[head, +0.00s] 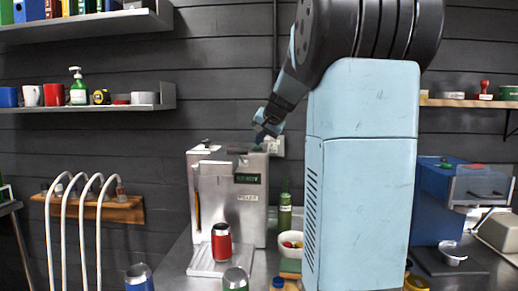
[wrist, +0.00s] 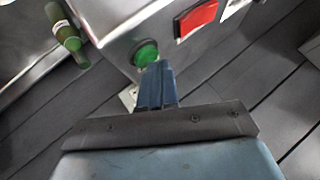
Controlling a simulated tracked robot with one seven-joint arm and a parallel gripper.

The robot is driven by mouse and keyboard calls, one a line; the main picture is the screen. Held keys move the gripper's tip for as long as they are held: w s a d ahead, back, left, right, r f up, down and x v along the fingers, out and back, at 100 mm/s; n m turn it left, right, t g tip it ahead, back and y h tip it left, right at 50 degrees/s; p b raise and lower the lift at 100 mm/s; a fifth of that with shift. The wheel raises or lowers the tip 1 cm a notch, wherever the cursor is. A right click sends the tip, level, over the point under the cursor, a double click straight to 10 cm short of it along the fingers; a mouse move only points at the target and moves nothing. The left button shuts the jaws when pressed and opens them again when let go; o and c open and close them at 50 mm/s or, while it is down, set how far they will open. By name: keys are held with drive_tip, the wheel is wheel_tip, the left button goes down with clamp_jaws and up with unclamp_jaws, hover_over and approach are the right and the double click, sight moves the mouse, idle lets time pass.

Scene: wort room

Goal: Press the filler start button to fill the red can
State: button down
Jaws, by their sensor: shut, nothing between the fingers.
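The filler (head: 215,170) is a grey metal machine on the counter, with a small dark display showing green letters (head: 249,179). The red can (head: 221,243) stands upright on its drip tray (head: 208,268). My gripper (head: 259,138) is shut and empty, pointing down just above the filler's top at its right rear. In the wrist view a round green button (wrist: 146,53) sits on the metal housing, with a red rectangular part (wrist: 197,17) beside it. My shut fingertips (wrist: 158,68) appear at the button's lower right edge; whether they touch it I cannot tell.
A green bottle (head: 285,212) and a white bowl (head: 291,243) stand right of the filler. A green can (head: 235,279) and a blue can (head: 138,278) stand in front. White curved pipes (head: 80,220) rise at the left. A blue machine (head: 440,200) stands at the right.

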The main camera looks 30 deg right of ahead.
drive_tip(key=shift+f, duration=0.2)
idle(0.5)
drive_tip(key=shift+r, duration=0.8)
drive_tip(key=shift+r, duration=2.5)
